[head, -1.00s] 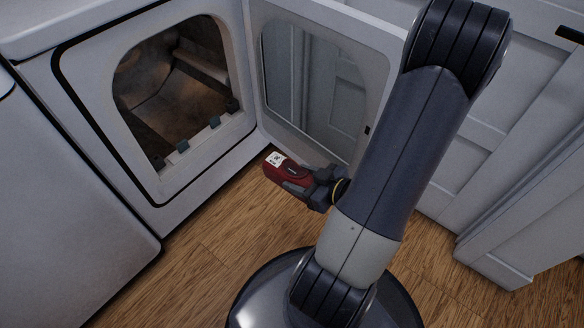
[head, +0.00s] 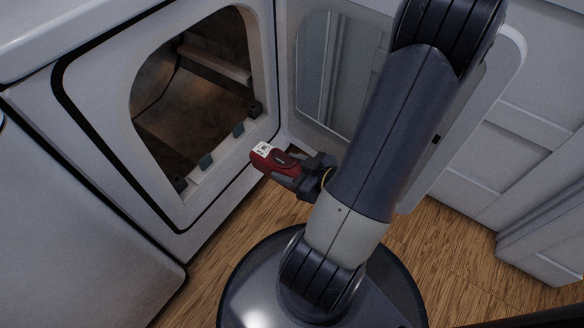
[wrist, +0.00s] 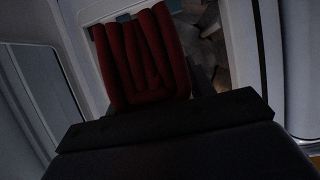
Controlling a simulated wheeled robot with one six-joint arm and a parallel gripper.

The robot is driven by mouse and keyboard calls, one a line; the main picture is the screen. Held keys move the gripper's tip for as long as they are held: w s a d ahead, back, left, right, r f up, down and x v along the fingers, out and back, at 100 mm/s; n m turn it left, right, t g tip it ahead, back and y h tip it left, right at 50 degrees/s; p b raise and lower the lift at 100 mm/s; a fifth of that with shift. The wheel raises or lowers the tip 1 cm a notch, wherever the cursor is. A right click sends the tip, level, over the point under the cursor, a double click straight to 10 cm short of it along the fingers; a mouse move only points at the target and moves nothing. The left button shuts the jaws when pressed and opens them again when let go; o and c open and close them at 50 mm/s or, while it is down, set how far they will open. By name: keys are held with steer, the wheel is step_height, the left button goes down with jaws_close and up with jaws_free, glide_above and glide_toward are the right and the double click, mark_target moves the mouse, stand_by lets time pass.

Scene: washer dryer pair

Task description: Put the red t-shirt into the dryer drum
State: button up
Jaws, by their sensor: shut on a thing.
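The red t-shirt (head: 276,163) is a small folded bundle with a white printed patch at its far end. My gripper (head: 304,176) is shut on its near end and holds it above the floor, in front of the dryer's open doorway. In the wrist view the folded red t-shirt (wrist: 142,55) sticks out beyond the dark gripper (wrist: 165,110); the fingertips are hard to make out there. The dryer drum (head: 195,105) is seen through the opening, dark and brownish inside, with a lifter bar along its wall. The t-shirt is outside the drum, right of the opening's lower rim.
The open dryer door (head: 338,75) stands at the right of the opening, partly hidden behind my arm. Dark catches (head: 206,161) line the lower rim. White cabinet panels (head: 500,150) stand at the right. Wooden floor (head: 440,255) shows below.

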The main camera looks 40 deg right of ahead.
steer(key=w+a+f+b, duration=0.1)
steer(key=w+a, duration=0.3)
steer(key=w, duration=0.9)
steer(key=w+a+f+b, duration=0.1)
steer(key=w+a, duration=0.3)
steer(key=w, duration=0.9)
steer(key=w+a+f+b, duration=0.1)
steer(key=w+a+f, duration=0.2)
steer(key=w, duration=1)
steer(key=shift+a+b, duration=0.35)
steer(key=shift+a, duration=0.5)
steer(key=o, duration=1.2)
steer(key=shift+s, duration=0.1)
steer(key=shift+c, duration=0.2)
steer(key=p+v, duration=0.3)
steer(key=v, duration=0.8)
